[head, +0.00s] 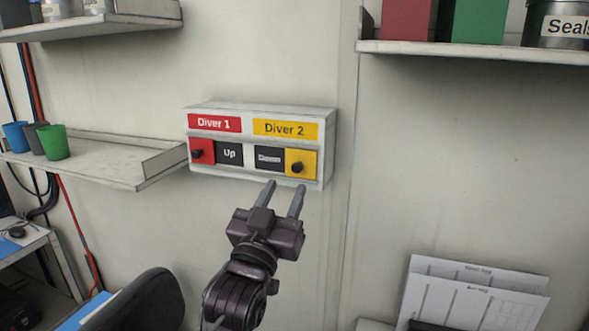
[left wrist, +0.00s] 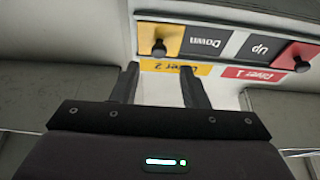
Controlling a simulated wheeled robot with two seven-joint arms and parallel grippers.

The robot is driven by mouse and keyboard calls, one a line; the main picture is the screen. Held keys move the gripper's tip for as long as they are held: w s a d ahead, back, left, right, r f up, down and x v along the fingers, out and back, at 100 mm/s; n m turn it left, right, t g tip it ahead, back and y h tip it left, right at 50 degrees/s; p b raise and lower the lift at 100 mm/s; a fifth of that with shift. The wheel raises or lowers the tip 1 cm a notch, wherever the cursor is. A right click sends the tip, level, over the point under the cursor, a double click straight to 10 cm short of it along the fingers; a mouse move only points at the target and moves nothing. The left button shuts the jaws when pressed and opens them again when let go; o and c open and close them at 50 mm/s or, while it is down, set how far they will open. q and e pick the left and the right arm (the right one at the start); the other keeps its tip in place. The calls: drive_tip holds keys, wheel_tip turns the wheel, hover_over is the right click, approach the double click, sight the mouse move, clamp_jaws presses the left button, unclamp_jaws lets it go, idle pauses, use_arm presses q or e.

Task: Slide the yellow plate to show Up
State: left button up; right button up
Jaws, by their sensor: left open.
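The yellow plate (head: 301,163) with a black knob (head: 298,168) sits at the right end of the Diver 2 slot in the white wall panel (head: 325,150). A dark "Down" label (head: 269,158) shows to its left; no Up shows on the Diver 2 side. In the left wrist view the yellow plate (left wrist: 172,36) and its knob (left wrist: 158,49) appear upside down, beyond the fingertips. My left gripper (head: 284,186) is open and empty, its fingertips just below the knob in the head view. It also shows in the left wrist view (left wrist: 160,70). My right gripper is not in view.
The red Diver 1 plate (head: 204,151) sits at the left of its slot, with "Up" (head: 229,153) showing. A shelf (head: 105,165) with cups (head: 54,142) adjoins the panel's left side. Another shelf (head: 480,52) hangs upper right. The wall below the panel is clear.

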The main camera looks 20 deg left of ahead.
sight(296, 169)
use_arm(q)
drive_tip(key=p+x, duration=0.2)
drive_tip(key=x, duration=0.2)
drive_tip(key=shift+w+r, duration=0.2)
drive_tip(key=shift+w, duration=0.05)
drive_tip(key=shift+w+d+r, duration=0.1)
drive_tip(key=shift+w+d, duration=0.05)
drive_tip(key=shift+w, duration=0.5)
clamp_jaws()
